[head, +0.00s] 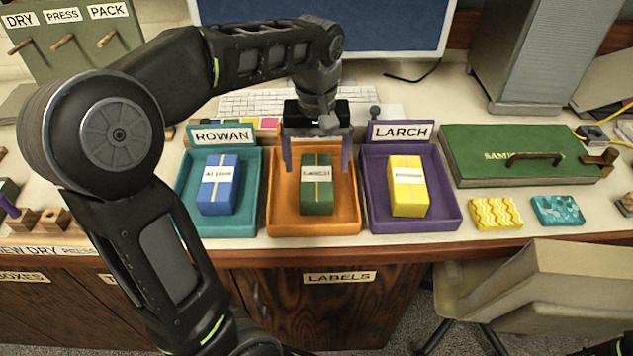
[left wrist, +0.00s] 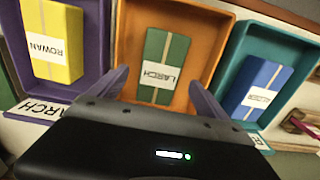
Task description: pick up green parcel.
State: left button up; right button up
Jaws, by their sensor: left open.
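The green parcel (head: 316,191) stands in the orange tray (head: 313,226), with a pale band and a label that reads LARCH. My left gripper (head: 317,168) is open above the back of the orange tray, its purple fingers apart on either side of the parcel's far part in the head view. In the left wrist view the green parcel (left wrist: 163,70) lies ahead between the two fingertips (left wrist: 160,88), and nothing is held. The fingers do not visibly touch the parcel.
A teal tray (head: 187,225) with a blue parcel (head: 219,190) stands left, under a ROWAN sign. A purple tray (head: 377,214) with a yellow parcel (head: 408,190) stands right, under a LARCH sign. A green case (head: 515,155), a keyboard (head: 262,103) and a monitor (head: 320,30) are around them.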

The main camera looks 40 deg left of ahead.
aim_at(317, 176)
pick_arm(q)
notch_tip(317, 176, down, 5)
jog(key=shift+f, duration=0.1)
jog(key=shift+s, duration=0.1)
dwell(0.6)
jog(key=c, duration=1.8)
